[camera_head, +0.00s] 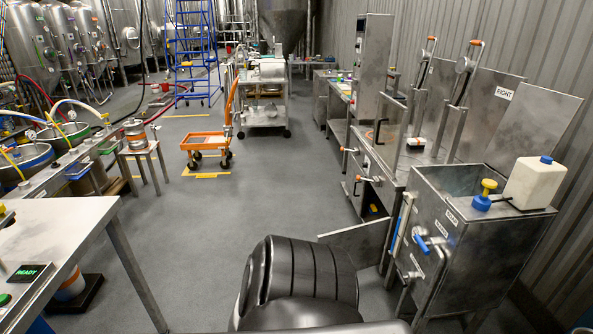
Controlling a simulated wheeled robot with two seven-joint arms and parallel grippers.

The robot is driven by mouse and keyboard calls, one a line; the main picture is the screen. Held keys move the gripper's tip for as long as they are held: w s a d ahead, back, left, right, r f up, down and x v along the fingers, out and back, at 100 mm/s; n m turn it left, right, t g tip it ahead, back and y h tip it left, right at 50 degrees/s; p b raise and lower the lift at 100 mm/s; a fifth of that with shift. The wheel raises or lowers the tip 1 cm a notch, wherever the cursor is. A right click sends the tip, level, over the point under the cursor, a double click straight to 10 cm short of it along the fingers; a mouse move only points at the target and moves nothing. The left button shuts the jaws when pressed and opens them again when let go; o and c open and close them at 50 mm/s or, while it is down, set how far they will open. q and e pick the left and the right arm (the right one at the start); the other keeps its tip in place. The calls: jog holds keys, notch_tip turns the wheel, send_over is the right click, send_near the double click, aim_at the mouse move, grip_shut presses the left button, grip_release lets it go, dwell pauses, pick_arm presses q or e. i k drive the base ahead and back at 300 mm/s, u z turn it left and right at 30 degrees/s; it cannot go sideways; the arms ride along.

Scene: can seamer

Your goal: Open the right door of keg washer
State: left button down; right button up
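The steel keg washer (412,155) stands along the right wall, with clamp levers with orange tips on top. A sign reading RIGHT (503,92) is on its rear panel. Its front below the top has orange-tipped handles (357,186). A flat steel panel (357,240) juts out into the aisle low at the near end of this front. It looks like a door standing open, but I cannot tell which door it is; its hinge side is partly hidden. Neither of my grippers is in view.
A steel tank (455,240) with a blue-handled valve and a white jug (535,183) stands at the near right. A steel table (60,245) is at the near left. An orange cart (207,140) stands farther back. The grey floor between is mostly clear.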

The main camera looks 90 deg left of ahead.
aim_at(364, 243)
jog(key=u, duration=1.75)
jog(key=i, duration=1)
jog(key=u, duration=0.05)
